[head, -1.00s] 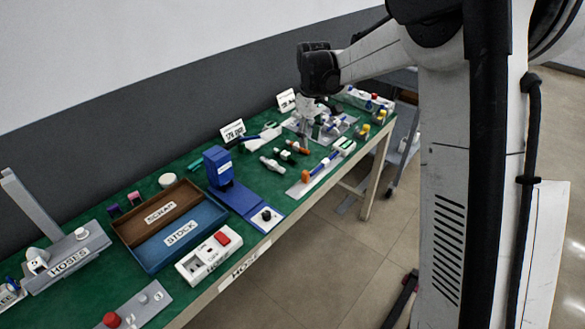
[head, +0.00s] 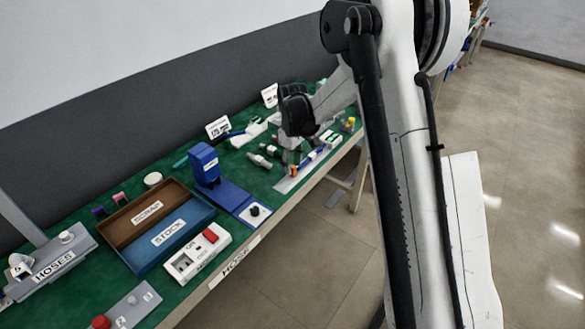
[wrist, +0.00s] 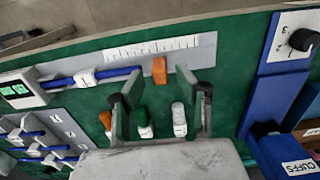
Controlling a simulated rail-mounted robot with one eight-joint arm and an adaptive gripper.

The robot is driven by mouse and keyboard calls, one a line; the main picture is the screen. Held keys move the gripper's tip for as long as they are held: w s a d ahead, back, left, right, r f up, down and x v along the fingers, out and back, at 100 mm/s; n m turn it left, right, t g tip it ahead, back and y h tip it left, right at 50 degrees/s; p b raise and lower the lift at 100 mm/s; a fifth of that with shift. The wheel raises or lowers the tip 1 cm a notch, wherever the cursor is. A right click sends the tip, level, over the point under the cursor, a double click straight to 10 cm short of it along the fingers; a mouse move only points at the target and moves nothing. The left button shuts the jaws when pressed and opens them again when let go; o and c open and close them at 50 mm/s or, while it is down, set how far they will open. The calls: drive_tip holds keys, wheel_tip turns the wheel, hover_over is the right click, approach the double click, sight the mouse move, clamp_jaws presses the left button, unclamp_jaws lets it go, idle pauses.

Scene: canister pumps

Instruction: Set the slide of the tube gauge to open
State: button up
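The tube gauge shows in the wrist view as a grey plate with a ruled scale (wrist: 165,47), a blue bar (wrist: 117,72) and a display box (wrist: 18,89). A white slide (wrist: 86,77) sits on the bar, near the display box. An orange block (wrist: 159,70) stands at the bar's other end. My gripper (wrist: 161,96) is open and empty, its fingers apart, with the orange block just beyond the gap between them. In the head view my gripper (head: 289,164) hangs low by the gauge's orange end (head: 293,170) and partly hides that area.
Small fittings, one with a green end (wrist: 141,116) and one white (wrist: 179,118), lie close to my fingers. A grey rack with blue rods (wrist: 45,140) is at lower left. A blue stand (wrist: 275,85) with a black knob is at right. The table edge lies beyond the gauge.

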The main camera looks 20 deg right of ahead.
drive_tip(key=shift+f, duration=0.8)
drive_tip(key=shift+c, duration=0.2)
clamp_jaws()
